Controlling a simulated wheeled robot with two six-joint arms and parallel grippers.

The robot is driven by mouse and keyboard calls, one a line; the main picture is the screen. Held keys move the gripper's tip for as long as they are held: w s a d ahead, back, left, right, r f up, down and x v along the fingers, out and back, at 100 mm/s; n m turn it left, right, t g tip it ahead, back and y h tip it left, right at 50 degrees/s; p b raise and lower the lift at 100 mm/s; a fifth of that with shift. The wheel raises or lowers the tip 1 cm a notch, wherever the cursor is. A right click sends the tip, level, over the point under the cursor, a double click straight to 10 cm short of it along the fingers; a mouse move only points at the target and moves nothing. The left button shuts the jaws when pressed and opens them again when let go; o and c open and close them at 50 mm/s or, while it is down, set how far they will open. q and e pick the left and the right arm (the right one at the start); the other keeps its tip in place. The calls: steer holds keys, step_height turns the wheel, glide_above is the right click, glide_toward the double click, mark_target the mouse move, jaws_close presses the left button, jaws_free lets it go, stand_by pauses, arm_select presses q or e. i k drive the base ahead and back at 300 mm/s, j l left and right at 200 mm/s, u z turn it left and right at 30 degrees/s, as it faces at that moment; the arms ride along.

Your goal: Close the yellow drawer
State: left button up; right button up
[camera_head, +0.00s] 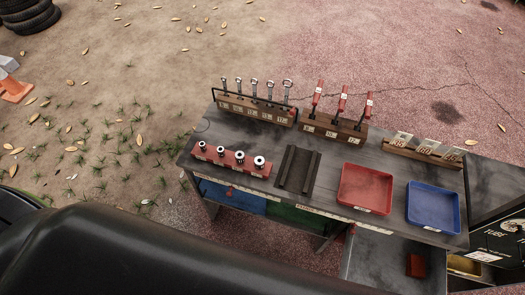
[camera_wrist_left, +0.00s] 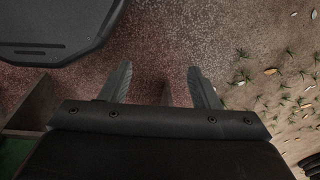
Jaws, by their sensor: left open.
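A yellow part (camera_head: 464,265) shows low at the cart's right end, mostly hidden; I cannot tell whether it is the yellow drawer's front. Beside it, a grey tray-like surface (camera_head: 372,258) juts out below the worktop, with a small red block (camera_head: 416,265) on it. It looks like a pulled-out drawer, but its front is out of frame. My left gripper (camera_wrist_left: 161,85) is open and empty in the left wrist view, fingers apart over the ground. It does not show in the head view. My right gripper is not in view.
The cart's worktop (camera_head: 328,183) carries tool racks, a red socket rail (camera_head: 232,163), a red tray (camera_head: 366,188) and a blue tray (camera_head: 433,206). Blue and green drawer fronts (camera_head: 294,217) lie under its front edge. A black box (camera_head: 500,240) stands at the right.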

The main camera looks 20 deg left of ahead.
mark_target(370, 258)
steer(key=k+z, duration=0.1)
steer(key=z, duration=0.3)
steer(key=k+z, duration=0.1)
steer(key=z, duration=0.3)
steer(key=l+z, duration=0.15)
steer(key=z, duration=0.2)
steer(key=k+l+z, duration=0.1)
steer(key=z, duration=0.3)
